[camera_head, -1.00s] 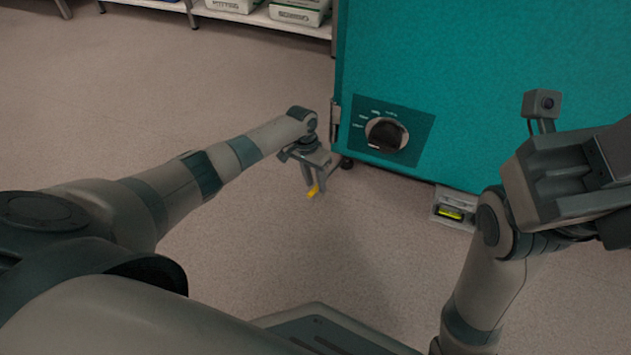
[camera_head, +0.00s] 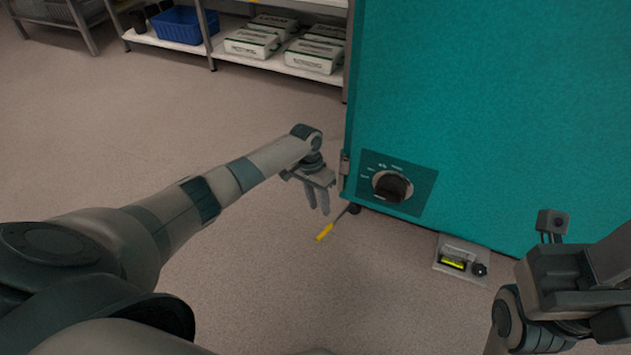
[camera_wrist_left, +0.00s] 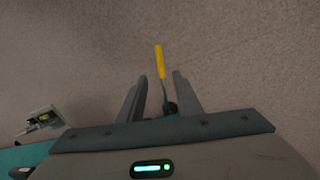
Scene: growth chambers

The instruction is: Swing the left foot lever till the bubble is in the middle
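The left foot lever (camera_head: 325,232) has a yellow handle and a thin grey shaft, which runs to a dark foot (camera_head: 353,209) under the teal chamber's left corner. My left gripper (camera_head: 319,209) is open and empty, with its fingers above the lever. In the left wrist view the yellow handle (camera_wrist_left: 159,62) lies beyond the fingertips, in line with the gap between the fingers (camera_wrist_left: 160,76). A bubble level (camera_head: 453,263) with a yellow-green vial sits at the chamber's base; its bubble is too small to make out. My right gripper (camera_head: 556,272) is at the right; its fingers are unclear.
The teal chamber (camera_head: 470,120) stands at the right, with a black dial (camera_head: 392,186) low on its face. A shelf (camera_head: 290,62) with white boxes and a blue bin (camera_head: 180,25) stands at the back left. The floor around the lever is clear.

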